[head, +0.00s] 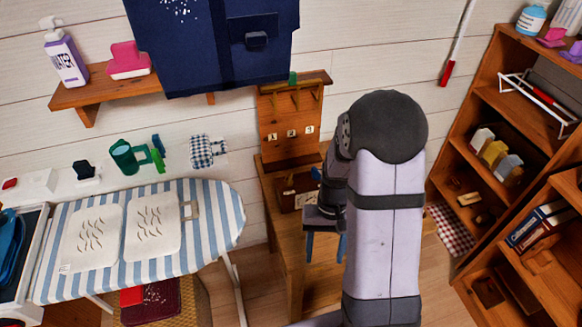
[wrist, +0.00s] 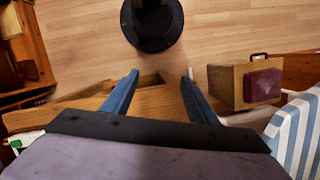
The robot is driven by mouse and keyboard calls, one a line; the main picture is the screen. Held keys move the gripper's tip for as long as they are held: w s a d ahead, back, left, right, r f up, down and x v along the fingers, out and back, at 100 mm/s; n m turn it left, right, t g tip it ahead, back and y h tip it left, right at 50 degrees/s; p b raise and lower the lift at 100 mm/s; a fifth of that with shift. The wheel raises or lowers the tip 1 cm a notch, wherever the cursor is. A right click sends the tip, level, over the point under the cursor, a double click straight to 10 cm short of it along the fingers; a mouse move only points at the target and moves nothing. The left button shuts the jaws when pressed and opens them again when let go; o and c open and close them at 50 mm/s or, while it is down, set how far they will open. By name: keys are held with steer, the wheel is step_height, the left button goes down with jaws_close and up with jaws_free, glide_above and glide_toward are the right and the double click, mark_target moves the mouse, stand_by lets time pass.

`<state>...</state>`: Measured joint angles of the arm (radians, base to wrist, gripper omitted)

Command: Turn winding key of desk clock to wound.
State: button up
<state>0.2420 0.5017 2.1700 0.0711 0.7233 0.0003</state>
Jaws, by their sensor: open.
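My gripper (head: 325,254) hangs over the wooden desk (head: 272,212) in the head view, partly behind my own arm. Its two blue fingers are apart, with nothing between them. In the wrist view the open gripper (wrist: 160,77) shows over a wooden edge (wrist: 155,102) and the floor beyond. I cannot make out a desk clock or its winding key in either view. My arm hides part of the desk. A brown tray-like thing (head: 300,198) with small items sits on the desk, left of the gripper; its contents are too small to tell.
A wooden board with hooks and numbers (head: 288,119) stands at the desk's back. The striped ironing board (head: 216,213) is to the left, shelves (head: 484,130) to the right.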

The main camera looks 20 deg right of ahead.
steer(key=w+d+r+n+t+y, duration=0.1)
steer(key=w+d+r+t, duration=0.15)
steer(key=w, duration=1.25)
steer(key=n+t, duration=0.2)
steer(key=n, duration=0.2)
glide_toward(288, 177)
steer(key=shift+y, duration=0.3)
steer(key=s+d+f, duration=0.1)
steer(key=s+f, duration=0.1)
steer(key=f, duration=0.1)
steer(key=d+f, duration=0.1)
steer(key=shift+s+d+f+p, duration=0.15)
steer(key=shift+s+d+p, duration=0.2)
steer(key=shift+s, duration=0.05)
step_height(288, 177, up, 3)
steer(key=w+a+n+t+y, duration=0.1)
steer(key=w+a+n, duration=0.1)
steer(key=n, duration=0.7)
steer(key=shift+d+p+x, duration=0.1)
steer(key=shift+p+x, duration=0.6)
steer(key=shift+x, duration=1.15)
steer(key=shift+d+p+x, duration=0.15)
steer(key=shift+p+x, duration=0.55)
steer(key=shift+x, duration=1.1)
steer(key=shift+w, duration=0.2)
steer(key=c, duration=1.1)
